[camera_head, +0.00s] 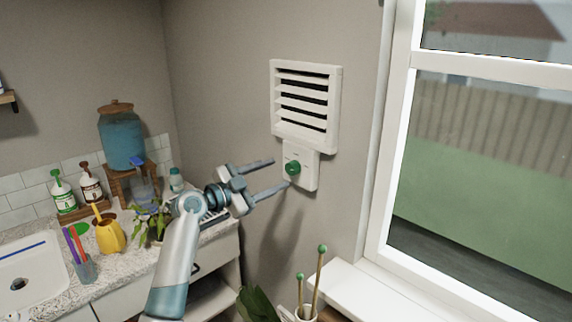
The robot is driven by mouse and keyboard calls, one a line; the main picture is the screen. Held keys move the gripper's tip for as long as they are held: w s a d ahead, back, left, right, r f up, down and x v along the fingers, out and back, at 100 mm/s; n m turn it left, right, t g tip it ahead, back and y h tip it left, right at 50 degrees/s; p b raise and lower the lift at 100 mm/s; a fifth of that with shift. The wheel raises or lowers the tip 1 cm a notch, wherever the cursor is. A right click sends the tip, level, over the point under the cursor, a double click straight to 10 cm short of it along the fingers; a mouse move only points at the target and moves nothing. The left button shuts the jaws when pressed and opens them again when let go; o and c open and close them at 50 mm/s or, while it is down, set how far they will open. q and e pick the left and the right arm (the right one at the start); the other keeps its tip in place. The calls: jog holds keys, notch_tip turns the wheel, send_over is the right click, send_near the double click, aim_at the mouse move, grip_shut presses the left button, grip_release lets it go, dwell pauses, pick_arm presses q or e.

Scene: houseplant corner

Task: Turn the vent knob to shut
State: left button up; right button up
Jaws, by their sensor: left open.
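The vent knob (292,168) is green and round, on a white plate (306,172) fixed to the wall. Above it is a white vent (305,104) with slats; dark gaps show between the slats. My left gripper (279,174) is open and empty. Its two fingers point toward the knob from the left, one higher and one lower. The fingertips are close to the knob in the picture, but I cannot tell whether they touch it. My right gripper is not in view.
A counter (110,262) at left holds a sink (32,272), a yellow watering can (108,232), bottles and a blue dispenser (122,138). A window (480,150) with a white sill (385,290) is at right. Green-tipped sticks (317,275) stand below the vent.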

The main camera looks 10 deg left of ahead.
aim_at(289, 169)
pick_arm(q)
jog(key=shift+p+x, duration=0.8)
jog(key=shift+x, duration=1.85)
jog(key=c, duration=1)
